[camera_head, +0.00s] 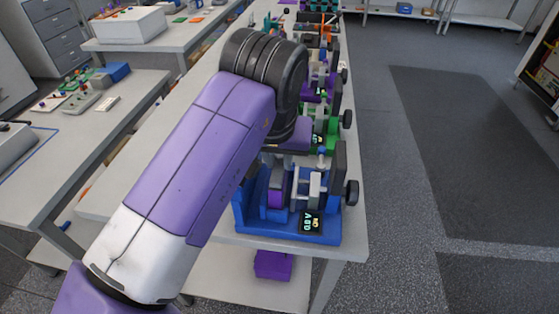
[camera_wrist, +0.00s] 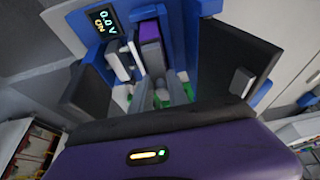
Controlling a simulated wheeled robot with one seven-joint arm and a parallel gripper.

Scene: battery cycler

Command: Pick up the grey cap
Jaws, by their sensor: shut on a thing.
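The near battery cycler (camera_head: 290,232) has a blue base, a lit display, metal posts, a purple block and a black side plate with a knob. My gripper's purple body shows just above its far end in the head view, partly hidden by my arm. In the wrist view my gripper (camera_wrist: 156,90) reaches in among the cycler's grey posts, close to the purple block (camera_wrist: 151,42). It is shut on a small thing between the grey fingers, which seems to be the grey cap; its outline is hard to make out. The display (camera_wrist: 104,20) reads 0.0 V, ON.
More cyclers, including a green one (camera_head: 333,130), stand in a row behind along the bench (camera_head: 352,245). A purple box (camera_head: 272,265) sits on the shelf below. Another bench (camera_head: 60,150) with small parts is at left. The floor (camera_head: 460,140) at right is clear.

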